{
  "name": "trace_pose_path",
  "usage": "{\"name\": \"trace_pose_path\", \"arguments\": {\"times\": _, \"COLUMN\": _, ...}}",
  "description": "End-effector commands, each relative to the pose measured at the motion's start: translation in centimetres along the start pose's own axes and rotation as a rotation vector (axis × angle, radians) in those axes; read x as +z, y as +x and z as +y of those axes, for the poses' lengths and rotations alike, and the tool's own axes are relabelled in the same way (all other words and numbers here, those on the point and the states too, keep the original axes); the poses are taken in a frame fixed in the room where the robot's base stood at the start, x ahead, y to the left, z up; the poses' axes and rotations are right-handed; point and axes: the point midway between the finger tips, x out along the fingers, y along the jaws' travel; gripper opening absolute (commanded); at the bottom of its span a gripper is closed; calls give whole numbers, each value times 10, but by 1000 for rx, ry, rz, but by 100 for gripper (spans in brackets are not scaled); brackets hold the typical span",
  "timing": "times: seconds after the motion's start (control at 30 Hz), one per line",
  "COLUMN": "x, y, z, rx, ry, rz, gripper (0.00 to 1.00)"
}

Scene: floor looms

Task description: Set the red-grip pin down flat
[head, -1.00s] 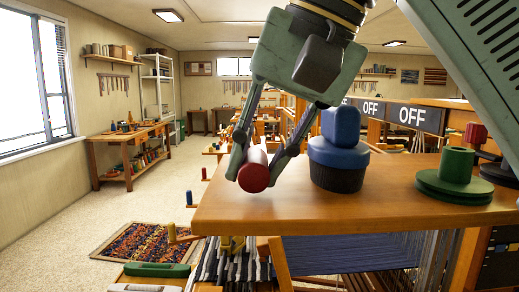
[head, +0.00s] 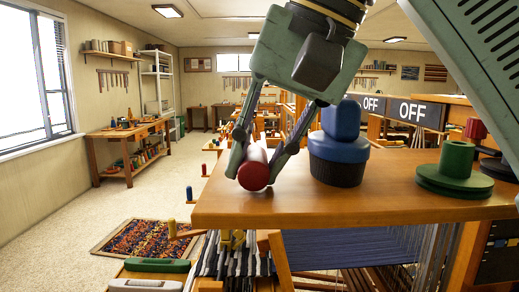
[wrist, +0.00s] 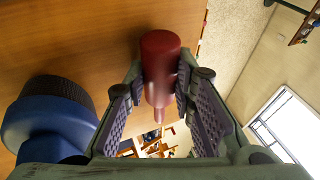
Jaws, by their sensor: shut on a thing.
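The red-grip pin (head: 254,176) is held between the two fingers of my gripper (head: 260,168), with its round red end facing the head camera. The pin looks roughly level, low over the left front part of the wooden top (head: 400,201). I cannot tell whether it touches the wood. In the wrist view the red grip (wrist: 160,60) sits between the finger pads, and a thinner tip points toward the bottom of the picture. My gripper also shows in the wrist view (wrist: 166,88).
A blue-handled brush (head: 338,150) stands on the top just right of my gripper. A green spool-like piece (head: 455,170) stands further right, with OFF signs (head: 410,111) behind. The top's left edge is close to the pin, with open floor beyond.

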Motion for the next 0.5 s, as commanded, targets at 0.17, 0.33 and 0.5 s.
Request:
{"name": "trace_pose_path", "arguments": {"times": 0.17, "x": 0, "y": 0, "z": 0, "rx": 0, "ry": 0, "rz": 0, "gripper": 0}}
{"name": "trace_pose_path", "arguments": {"times": 0.33, "x": 0, "y": 0, "z": 0, "rx": 0, "ry": 0, "rz": 0, "gripper": 32}}
{"name": "trace_pose_path", "arguments": {"times": 0.5, "x": 0, "y": 0, "z": 0, "rx": 1, "ry": 1, "rz": -1, "gripper": 43}}
